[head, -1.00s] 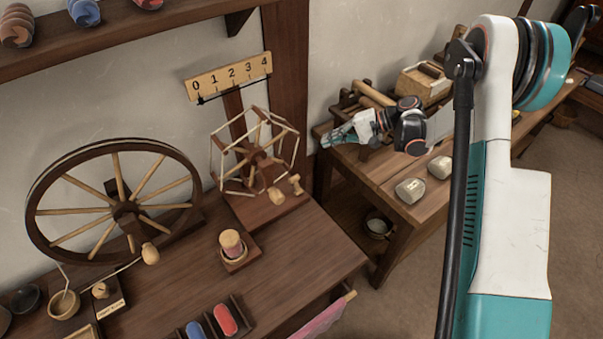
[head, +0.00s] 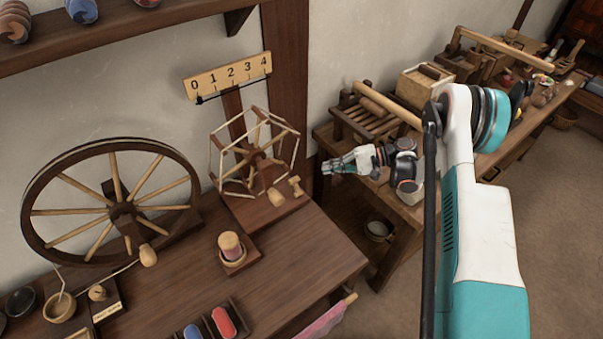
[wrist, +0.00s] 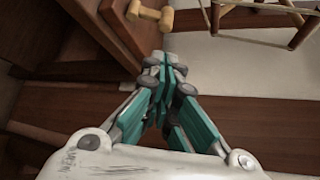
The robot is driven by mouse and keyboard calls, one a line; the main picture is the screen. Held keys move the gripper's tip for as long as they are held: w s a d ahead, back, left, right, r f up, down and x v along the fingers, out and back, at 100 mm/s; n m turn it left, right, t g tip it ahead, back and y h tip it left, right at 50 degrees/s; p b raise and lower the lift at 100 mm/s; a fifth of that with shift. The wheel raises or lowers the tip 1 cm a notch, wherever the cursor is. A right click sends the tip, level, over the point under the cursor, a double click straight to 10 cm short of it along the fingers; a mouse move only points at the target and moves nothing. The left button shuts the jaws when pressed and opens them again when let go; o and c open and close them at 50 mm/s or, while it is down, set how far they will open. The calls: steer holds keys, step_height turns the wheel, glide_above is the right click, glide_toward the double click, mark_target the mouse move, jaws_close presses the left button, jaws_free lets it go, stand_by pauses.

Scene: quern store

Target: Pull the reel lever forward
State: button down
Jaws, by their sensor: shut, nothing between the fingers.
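The wooden yarn reel (head: 257,157) stands at the back right of the dark table. A small pale wooden piece with a knobbed end, likely the reel lever (head: 295,186), sits on its base, right of the reel's round crank knob (head: 275,197). In the wrist view a pale knobbed piece, likely the same lever (wrist: 150,15), is at the top, just beyond and left of the fingertips. My gripper (head: 326,168) is right of the reel, apart from the lever. Its teal fingers are shut and empty in the wrist view (wrist: 166,68).
A spinning wheel (head: 58,178) stands at the left of the table. A numbered board (head: 228,76) hangs behind the reel. A second wooden bench (head: 410,210) with racks and a box (head: 425,86) lies behind my arm. A gap of floor separates table and bench.

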mark_target(296, 187)
steer(key=b+x, duration=0.3)
steer(key=x, duration=0.7)
stand_by(0.5)
